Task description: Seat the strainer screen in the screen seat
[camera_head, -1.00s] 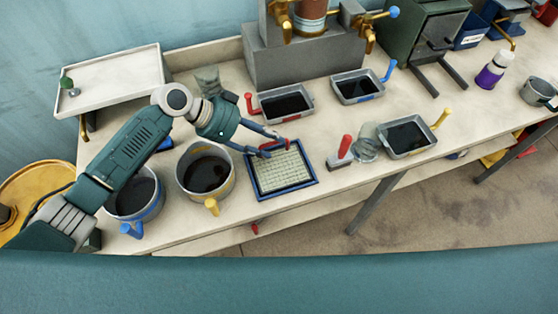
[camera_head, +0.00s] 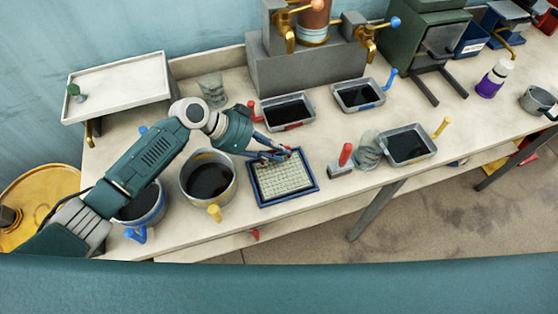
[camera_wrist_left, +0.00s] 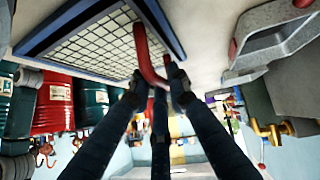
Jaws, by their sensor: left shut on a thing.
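The strainer screen (camera_head: 283,180) is a pale mesh panel at the front middle of the bench, with a red handle (camera_wrist_left: 143,45) at one side. It lies within the dark blue frame of the screen seat (camera_head: 290,199); I cannot tell whether it sits flush all round. My left gripper (camera_head: 283,156) is at the screen's back edge, with its fingers shut on the red handle. In the left wrist view, the handle stands between the fingertips (camera_wrist_left: 158,90) and the mesh lies behind it. The fingers hide part of the handle and back edge. My right gripper is not in view.
A pot of dark oil (camera_head: 209,182) stands close left of the seat. A red-handled tool (camera_head: 343,162) and a glass jar (camera_head: 368,152) stand to its right. Oil trays with red (camera_head: 287,110), blue (camera_head: 358,95) and yellow (camera_head: 407,145) handles stand behind and right.

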